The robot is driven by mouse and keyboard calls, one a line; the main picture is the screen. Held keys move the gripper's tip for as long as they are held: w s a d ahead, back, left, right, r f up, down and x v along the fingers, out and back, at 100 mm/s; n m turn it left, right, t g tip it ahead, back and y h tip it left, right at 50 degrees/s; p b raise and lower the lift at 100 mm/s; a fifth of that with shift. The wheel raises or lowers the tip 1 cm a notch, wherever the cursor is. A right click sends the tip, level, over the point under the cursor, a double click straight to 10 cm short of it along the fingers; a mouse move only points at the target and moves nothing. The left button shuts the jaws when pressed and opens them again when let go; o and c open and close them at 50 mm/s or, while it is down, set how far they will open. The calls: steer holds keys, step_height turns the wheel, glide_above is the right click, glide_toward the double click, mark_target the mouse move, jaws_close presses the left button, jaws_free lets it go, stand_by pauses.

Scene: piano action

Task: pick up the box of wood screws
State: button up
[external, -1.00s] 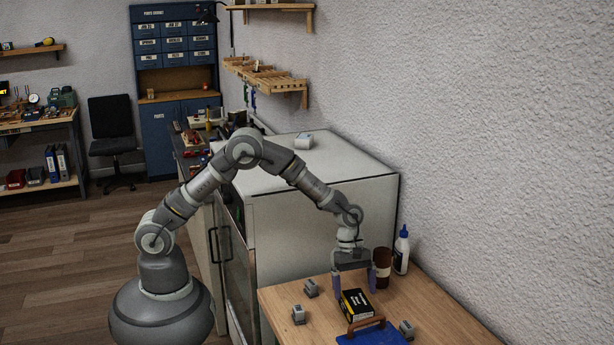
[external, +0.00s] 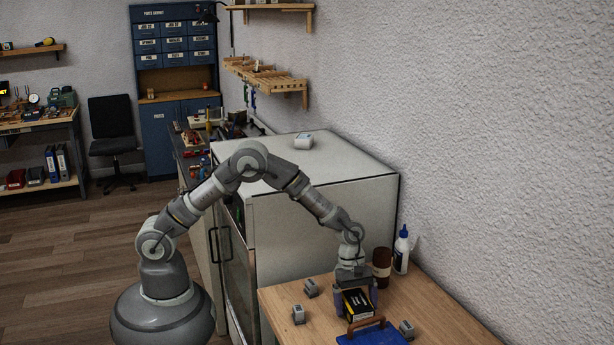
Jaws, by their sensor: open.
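The box of wood screws (external: 357,305) is a small black box with a yellow stripe, on the wooden table behind a blue clipboard-like item. My gripper (external: 355,299) is low over it and points down. One finger is at the left of the box and the other at its right. The jaws are open around the box. I cannot tell whether the fingers touch its sides. The upper part of the box is partly hidden by the gripper.
A blue item with a brown handle (external: 372,336) lies just in front of the box. Small grey blocks (external: 298,314) stand left and right (external: 406,329). A brown jar (external: 381,268) and a white bottle with blue cap (external: 401,250) stand behind. A grey cabinet (external: 320,220) borders the table.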

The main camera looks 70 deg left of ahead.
steer(key=c, duration=1.4)
